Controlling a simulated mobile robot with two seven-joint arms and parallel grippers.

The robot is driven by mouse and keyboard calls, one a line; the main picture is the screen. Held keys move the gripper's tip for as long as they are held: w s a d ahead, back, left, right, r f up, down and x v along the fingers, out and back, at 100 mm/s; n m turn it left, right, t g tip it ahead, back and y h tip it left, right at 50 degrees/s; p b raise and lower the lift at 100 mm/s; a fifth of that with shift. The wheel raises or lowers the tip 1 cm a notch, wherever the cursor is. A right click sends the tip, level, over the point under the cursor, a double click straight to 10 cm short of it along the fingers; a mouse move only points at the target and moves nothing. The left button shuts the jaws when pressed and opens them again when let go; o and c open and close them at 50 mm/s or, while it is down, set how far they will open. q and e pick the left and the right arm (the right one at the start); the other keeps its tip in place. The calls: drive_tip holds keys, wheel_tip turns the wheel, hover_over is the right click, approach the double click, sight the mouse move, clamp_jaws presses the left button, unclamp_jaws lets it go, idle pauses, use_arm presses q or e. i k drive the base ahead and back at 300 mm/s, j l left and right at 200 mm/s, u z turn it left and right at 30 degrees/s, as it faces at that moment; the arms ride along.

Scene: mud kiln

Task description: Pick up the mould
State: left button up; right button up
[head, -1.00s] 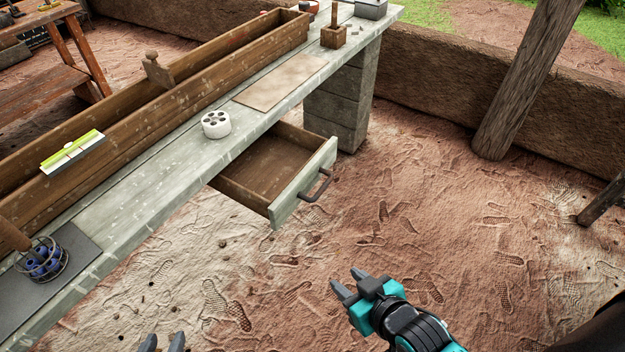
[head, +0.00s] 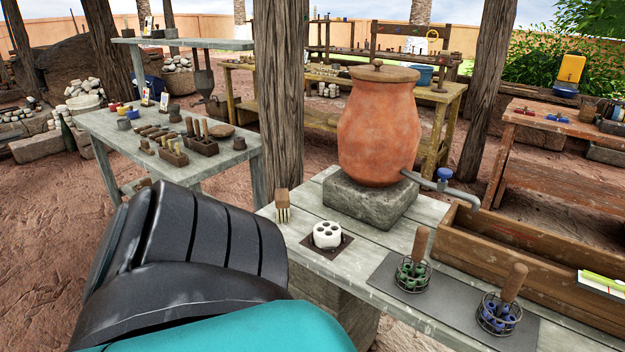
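A white round block with several holes in its top (head: 327,234) sits on a brown square on the grey bench. It may be the mould, but I cannot tell for sure. No gripper touches it. One of my arms, black and teal, fills the lower left and hides part of the bench front. Neither gripper's fingers show.
Behind are a clay jar (head: 378,130) on a stone block and a metal tap (head: 445,180). To the right are green (head: 412,274) and blue (head: 499,313) wire holders on a dark mat, and a wooden trough (head: 535,262).

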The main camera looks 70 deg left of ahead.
sight(326, 233)
drive_tip(key=u, duration=2.5)
drive_tip(key=i+l, duration=0.05)
drive_tip(key=l, duration=0.05)
